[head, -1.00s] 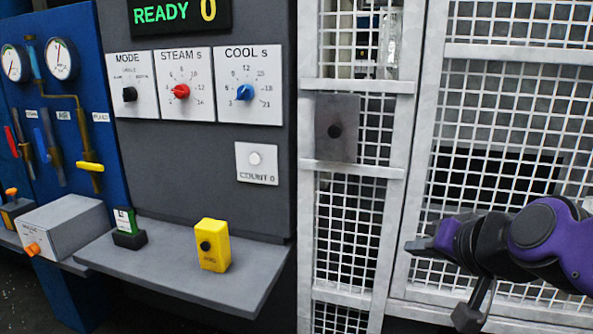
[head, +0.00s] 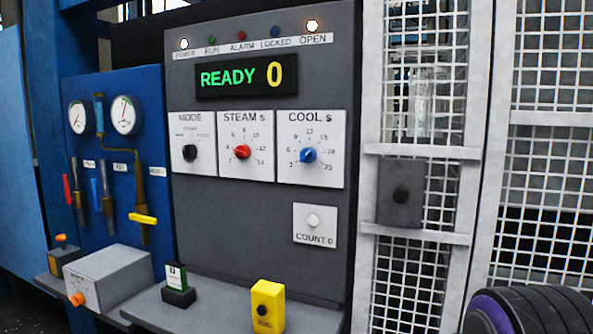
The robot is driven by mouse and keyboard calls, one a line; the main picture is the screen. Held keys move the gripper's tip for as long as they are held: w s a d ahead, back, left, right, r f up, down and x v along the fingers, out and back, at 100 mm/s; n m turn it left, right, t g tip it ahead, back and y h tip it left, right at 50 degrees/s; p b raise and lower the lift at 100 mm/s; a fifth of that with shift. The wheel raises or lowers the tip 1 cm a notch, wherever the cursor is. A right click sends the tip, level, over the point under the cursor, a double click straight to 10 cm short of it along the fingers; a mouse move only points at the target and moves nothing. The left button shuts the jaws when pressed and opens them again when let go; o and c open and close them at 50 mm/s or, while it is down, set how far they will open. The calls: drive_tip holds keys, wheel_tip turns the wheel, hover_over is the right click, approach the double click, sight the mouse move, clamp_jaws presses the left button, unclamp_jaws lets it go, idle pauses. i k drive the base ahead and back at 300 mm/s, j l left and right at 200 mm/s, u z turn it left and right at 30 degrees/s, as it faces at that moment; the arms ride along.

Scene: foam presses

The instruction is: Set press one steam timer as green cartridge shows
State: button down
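The press panel (head: 230,235) is grey, with a display (head: 246,76) reading READY 0. The STEAM s dial (head: 242,152) has a red knob on a white plate, pointing to the left side of its scale; the exact number is too small to tell. A small green and white cartridge (head: 176,276) stands upright in a black holder (head: 179,297) on the grey shelf below; its print is too small to read. Only a black and purple part of my arm shows at the lower right. My gripper is outside the view.
The MODE dial (head: 190,152) and blue COOL s dial (head: 308,155) flank the steam dial. A COUNT 0 button (head: 314,220) is below. A yellow button box (head: 267,306) and grey box (head: 108,280) stand low down. A mesh fence (head: 410,270) rises at right.

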sight(243, 151)
drive_tip(key=j+u, duration=0.4)
drive_tip(key=i+j+u, duration=0.15)
drive_tip(key=j+u, duration=0.3)
